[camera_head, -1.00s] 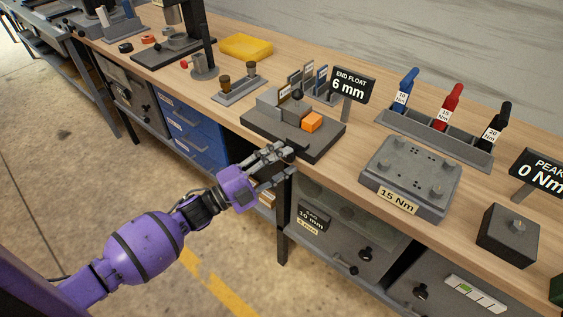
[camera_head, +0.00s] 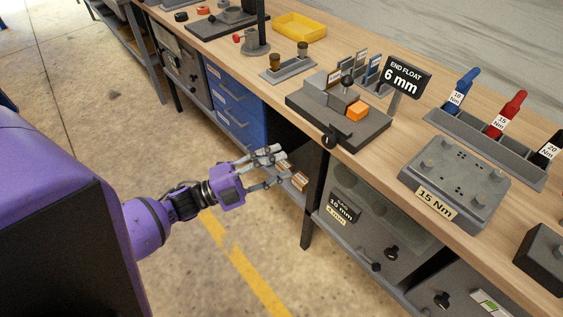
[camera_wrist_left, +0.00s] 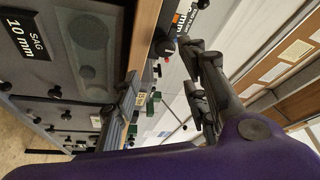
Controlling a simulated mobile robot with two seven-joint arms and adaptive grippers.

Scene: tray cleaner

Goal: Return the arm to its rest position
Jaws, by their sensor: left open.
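My left gripper (camera_head: 279,168) is open and empty in the head view. It hangs in front of the workbench, below the edge of the wooden top, with its purple wrist behind it. In the left wrist view its two fingers (camera_wrist_left: 165,95) stand apart, with nothing between them. The end float fixture (camera_head: 338,116), a dark base with a grey block and an orange block, sits on the bench above and to the right of the gripper, apart from it. My right gripper is not seen.
The wooden bench top (camera_head: 398,178) has its front edge close to my left gripper. Grey drawers (camera_head: 375,230) and blue drawers (camera_head: 235,108) lie beneath it. A 15 Nm plate (camera_head: 455,182) and a yellow tray (camera_head: 299,27) stand on top. The floor in front is clear.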

